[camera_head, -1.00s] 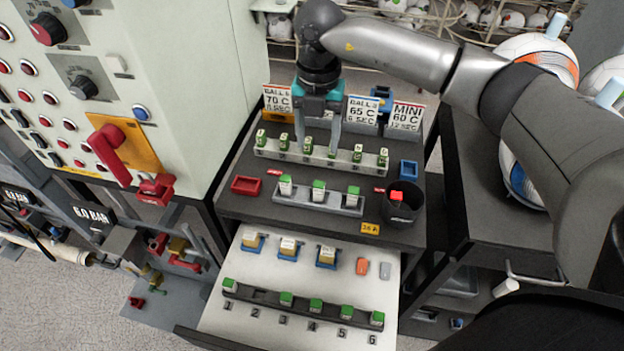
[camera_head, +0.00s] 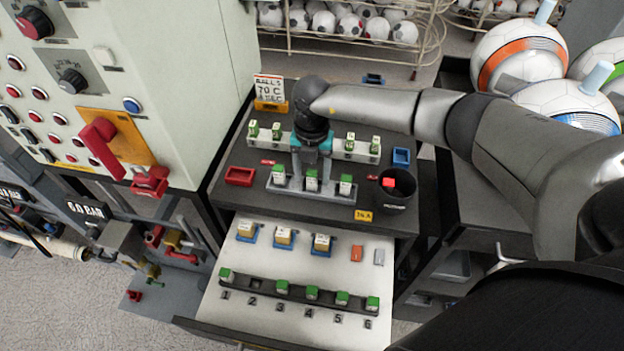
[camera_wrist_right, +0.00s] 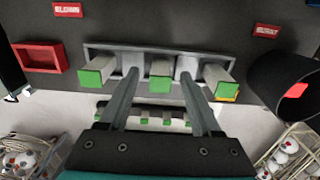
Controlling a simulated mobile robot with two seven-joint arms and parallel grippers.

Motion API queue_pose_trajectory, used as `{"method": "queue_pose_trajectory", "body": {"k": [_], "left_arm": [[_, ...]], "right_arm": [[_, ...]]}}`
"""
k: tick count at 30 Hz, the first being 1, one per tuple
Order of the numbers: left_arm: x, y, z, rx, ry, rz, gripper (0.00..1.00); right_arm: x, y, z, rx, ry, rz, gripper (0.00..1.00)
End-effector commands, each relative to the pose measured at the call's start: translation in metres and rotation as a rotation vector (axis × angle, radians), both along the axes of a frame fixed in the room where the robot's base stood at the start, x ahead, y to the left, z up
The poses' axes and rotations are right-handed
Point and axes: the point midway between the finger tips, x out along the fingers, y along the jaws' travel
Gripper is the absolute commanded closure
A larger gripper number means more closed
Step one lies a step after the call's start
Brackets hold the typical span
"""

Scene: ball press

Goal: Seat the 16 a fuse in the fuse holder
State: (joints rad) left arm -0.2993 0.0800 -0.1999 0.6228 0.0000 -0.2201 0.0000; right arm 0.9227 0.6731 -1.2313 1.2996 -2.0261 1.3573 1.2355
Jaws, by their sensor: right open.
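My right gripper (camera_head: 311,172) points down over the grey rack (camera_head: 292,194), its two fingers open. In the right wrist view the fingers (camera_wrist_right: 158,82) stand either side of the middle green-topped fuse (camera_wrist_right: 160,70); I cannot tell if they touch it. A green-topped fuse stands at each side, left (camera_wrist_right: 95,72) and right (camera_wrist_right: 218,76). Fuse ratings are too small to read. A dark fuse holder strip (camera_head: 255,284) lies in the open white drawer, with numbers 1 to 6; position 2 is empty and the others hold green-topped fuses. My left gripper is not in view.
A black bin (camera_head: 397,197) with a red item inside stands right of the rack, by a yellow tag (camera_head: 364,215). A red tray (camera_head: 240,176) is left, a blue tray (camera_head: 401,156) right. A back rack (camera_head: 262,144) holds more fuses. Blue-based blocks (camera_head: 284,238) sit in the drawer.

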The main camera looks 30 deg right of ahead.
Motion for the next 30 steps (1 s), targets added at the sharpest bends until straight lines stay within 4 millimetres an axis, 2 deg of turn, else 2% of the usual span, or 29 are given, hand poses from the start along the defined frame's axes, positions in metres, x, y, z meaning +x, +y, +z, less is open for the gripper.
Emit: {"method": "queue_pose_trajectory", "body": {"k": [7, 24, 30], "left_arm": [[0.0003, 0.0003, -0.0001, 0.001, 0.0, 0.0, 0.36], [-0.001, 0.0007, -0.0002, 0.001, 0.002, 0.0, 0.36], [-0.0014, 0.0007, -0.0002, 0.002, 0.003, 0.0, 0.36]], "right_arm": [[0.0003, -0.0002, -0.0018, -0.001, -0.001, 0.0, 0.35], [0.0004, -0.0005, -0.0013, -0.001, -0.001, 0.0, 0.99], [0.0004, -0.0004, -0.0012, -0.001, -0.001, 0.0, 1.0]]}}
